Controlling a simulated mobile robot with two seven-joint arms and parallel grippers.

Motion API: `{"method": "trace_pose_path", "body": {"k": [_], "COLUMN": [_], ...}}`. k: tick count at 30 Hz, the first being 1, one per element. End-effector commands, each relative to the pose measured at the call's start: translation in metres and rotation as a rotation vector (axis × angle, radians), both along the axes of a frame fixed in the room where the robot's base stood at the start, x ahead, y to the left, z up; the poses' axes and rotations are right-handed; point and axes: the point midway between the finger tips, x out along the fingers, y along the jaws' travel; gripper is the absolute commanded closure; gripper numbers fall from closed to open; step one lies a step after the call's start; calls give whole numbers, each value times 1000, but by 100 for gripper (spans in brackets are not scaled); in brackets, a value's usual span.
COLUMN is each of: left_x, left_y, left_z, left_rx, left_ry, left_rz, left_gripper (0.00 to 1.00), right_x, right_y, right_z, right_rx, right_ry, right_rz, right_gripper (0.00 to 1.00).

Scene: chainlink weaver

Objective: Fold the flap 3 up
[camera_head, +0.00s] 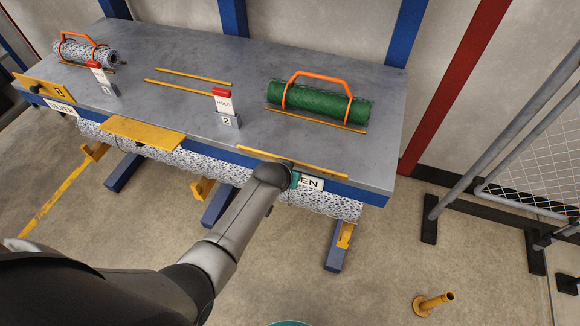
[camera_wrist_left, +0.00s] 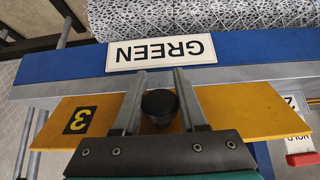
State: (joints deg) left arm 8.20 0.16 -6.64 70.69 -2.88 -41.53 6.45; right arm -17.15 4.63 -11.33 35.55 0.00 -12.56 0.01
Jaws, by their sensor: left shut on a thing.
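Flap 3 (camera_wrist_left: 235,108) is a yellow plate marked with a 3, at the front edge of the table above the GREEN label (camera_wrist_left: 162,52). In the head view flap 3 (camera_head: 325,171) shows as a thin yellow strip along the table's front edge, standing up, seen nearly edge-on. My left gripper (camera_wrist_left: 160,74) is shut on the black knob (camera_wrist_left: 160,106) of flap 3, one finger on each side. In the head view my wrist hides the fingers and knob, and part of the GREEN label (camera_head: 314,184). My right gripper is not in view.
On the grey table (camera_head: 190,80) lie a green mesh roll (camera_head: 322,104) and a silver roll (camera_head: 90,53). A red-and-white HOLD tag (camera_head: 222,101) stands near the middle. Flap 2 (camera_head: 140,132) sticks out in front, lying flat; flap 1 (camera_head: 45,91) stands up. A mesh rack stands right.

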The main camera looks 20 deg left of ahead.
Motion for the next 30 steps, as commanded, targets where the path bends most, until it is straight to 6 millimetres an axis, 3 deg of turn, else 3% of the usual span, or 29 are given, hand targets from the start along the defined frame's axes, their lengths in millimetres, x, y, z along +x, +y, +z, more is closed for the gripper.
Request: {"method": "trace_pose_path", "body": {"k": [1,7,18,30], "left_x": [3,6,9,10], "left_y": [0,-1,-1,0], "left_z": [9,12,14,15], "left_rx": [1,6,13,16], "left_ry": [32,202,409,490], "left_rz": [0,-1,0,1], "left_gripper": [100,100,100,100], "right_x": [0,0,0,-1], "right_y": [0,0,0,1], "right_z": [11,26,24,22], "right_rx": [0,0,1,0], "right_ry": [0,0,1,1], "right_rz": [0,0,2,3], "right_gripper": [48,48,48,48]}}
